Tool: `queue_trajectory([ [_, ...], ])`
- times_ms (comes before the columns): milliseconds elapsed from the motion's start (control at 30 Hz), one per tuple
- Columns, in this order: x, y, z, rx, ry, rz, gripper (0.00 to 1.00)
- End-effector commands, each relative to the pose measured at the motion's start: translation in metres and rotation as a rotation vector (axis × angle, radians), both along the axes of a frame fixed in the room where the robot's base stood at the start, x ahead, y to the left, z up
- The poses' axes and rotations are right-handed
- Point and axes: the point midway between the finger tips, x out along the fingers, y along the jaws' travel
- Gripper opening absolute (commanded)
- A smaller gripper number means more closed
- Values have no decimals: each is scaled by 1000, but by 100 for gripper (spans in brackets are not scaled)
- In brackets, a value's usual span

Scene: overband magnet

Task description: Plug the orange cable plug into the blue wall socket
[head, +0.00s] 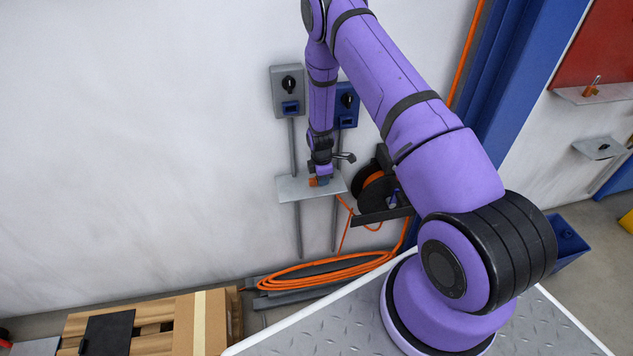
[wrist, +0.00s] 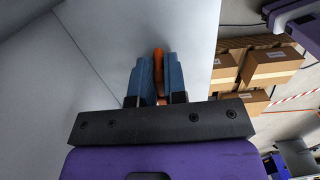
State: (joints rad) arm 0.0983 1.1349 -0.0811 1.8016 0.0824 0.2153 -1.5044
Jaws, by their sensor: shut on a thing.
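The orange cable plug (head: 313,182) shows as a small orange patch at the small grey wall shelf (head: 292,189). My gripper (head: 322,180) is there, pointing down, shut on the plug. In the wrist view, the two blue fingers of my gripper (wrist: 159,80) close on the orange plug (wrist: 158,62). I cannot tell whether the plug touches the shelf. The blue wall socket box (head: 347,103), with a black knob, is on the wall above and to the right of the gripper. My arm hides its left edge.
A grey switch box (head: 288,83) with a blue socket (head: 290,107) is left of the blue one. A black cable reel (head: 370,187) is right of the shelf. A coiled orange cable (head: 320,274) lies low by the wall. A pallet with cardboard (head: 205,320) stands at the lower left.

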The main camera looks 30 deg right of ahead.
Motion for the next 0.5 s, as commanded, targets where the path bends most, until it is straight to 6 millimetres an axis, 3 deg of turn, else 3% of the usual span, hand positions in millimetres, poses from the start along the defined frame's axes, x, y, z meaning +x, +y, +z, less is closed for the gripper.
queue_trajectory([
  [500, 0, 0, 13, 0, 0, 1, 0],
])
